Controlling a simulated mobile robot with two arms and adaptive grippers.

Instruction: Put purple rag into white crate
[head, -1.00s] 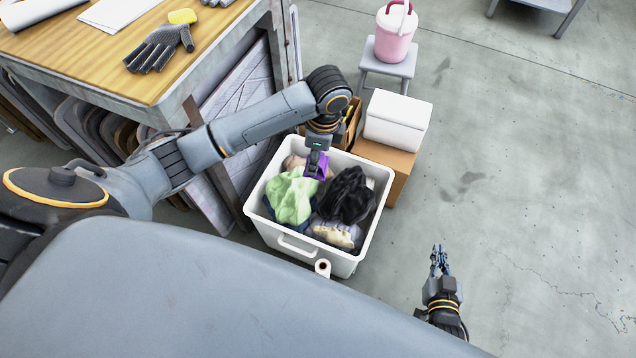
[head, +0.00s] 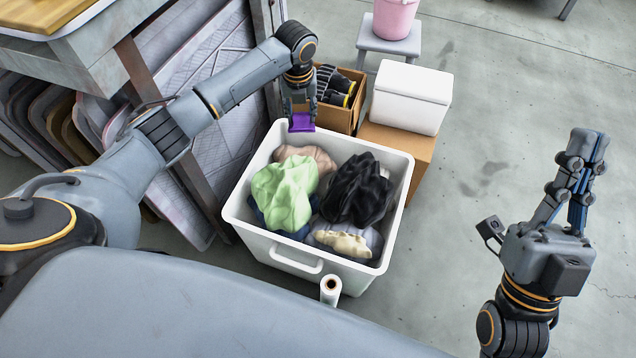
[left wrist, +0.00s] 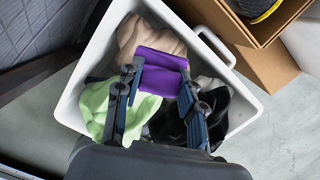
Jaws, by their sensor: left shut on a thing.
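The purple rag (head: 302,123) is held in my left gripper (head: 301,108), which is shut on it. In the head view the rag overlaps the far rim of the white crate (head: 296,257). In the left wrist view the rag (left wrist: 160,78) spans the fingers, with the crate's inside and its cloths below. Its exact height above the crate is hard to tell. My right gripper (head: 585,150) is raised at the right, away from the crate and apparently empty.
The crate holds a green cloth (head: 284,192), a black cloth (head: 357,190), a beige cloth (head: 313,156) and others. A cardboard box (head: 340,115) and a white lidded box (head: 411,97) stand behind it. A white roll (head: 330,290) is at the front. Right floor is clear.

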